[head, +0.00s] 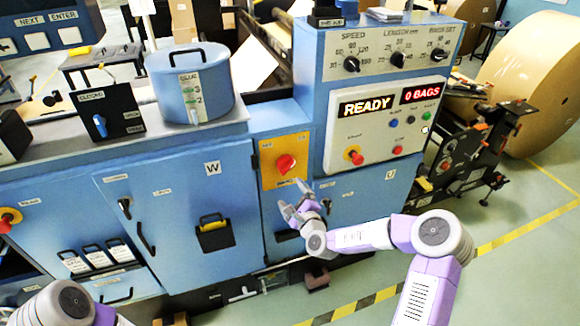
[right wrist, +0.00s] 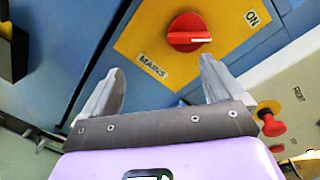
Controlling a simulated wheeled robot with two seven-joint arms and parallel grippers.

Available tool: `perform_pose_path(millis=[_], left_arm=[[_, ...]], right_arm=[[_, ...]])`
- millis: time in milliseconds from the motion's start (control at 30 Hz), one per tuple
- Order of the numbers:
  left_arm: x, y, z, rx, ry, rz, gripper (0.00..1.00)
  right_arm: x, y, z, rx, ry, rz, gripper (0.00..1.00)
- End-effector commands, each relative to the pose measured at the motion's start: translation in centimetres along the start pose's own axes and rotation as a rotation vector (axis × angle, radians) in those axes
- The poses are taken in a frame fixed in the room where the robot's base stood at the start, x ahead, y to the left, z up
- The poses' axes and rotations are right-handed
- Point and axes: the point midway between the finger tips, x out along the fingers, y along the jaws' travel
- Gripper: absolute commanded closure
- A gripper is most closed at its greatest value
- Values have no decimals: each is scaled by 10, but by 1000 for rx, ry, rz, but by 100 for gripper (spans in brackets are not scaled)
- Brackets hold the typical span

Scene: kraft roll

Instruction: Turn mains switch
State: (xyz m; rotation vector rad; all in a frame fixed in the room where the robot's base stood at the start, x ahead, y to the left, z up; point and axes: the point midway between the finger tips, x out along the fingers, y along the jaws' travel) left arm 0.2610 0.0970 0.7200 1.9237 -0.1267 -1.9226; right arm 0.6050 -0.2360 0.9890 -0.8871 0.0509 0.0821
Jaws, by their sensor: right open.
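The mains switch (head: 286,163) is a red rotary knob on a yellow plate (head: 270,180) on the blue machine front. In the right wrist view the knob (right wrist: 189,32) carries a white line toward its right end, below the ON label (right wrist: 252,18). My left gripper is out of view.
A control panel (head: 375,125) right of the switch reads READY and 0 BAGS and has a red knob (head: 355,157) on a yellow base. A blue glue pot (head: 190,85) stands on the ledge at left. A large kraft roll (head: 530,80) is at right.

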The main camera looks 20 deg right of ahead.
Motion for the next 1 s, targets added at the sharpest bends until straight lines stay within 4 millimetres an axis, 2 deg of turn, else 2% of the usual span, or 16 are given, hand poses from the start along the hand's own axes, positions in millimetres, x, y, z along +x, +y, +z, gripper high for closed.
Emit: perform_pose_path(millis=[33, 100, 167, 267, 700, 1000], left_arm=[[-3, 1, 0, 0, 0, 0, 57], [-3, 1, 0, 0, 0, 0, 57], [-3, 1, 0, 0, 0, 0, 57], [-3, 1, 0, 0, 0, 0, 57], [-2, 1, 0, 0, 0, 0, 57], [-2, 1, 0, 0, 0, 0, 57]], right_arm=[[2, -19, 1, 43, -4, -44, 6], [4, -33, 3, 84, -12, -81, 6], [6, -38, 4, 101, -15, -95, 6], [13, -39, 4, 107, -17, -99, 6], [69, -43, 4, 104, -16, -95, 6], [79, -44, 4, 103, -15, -94, 6]])
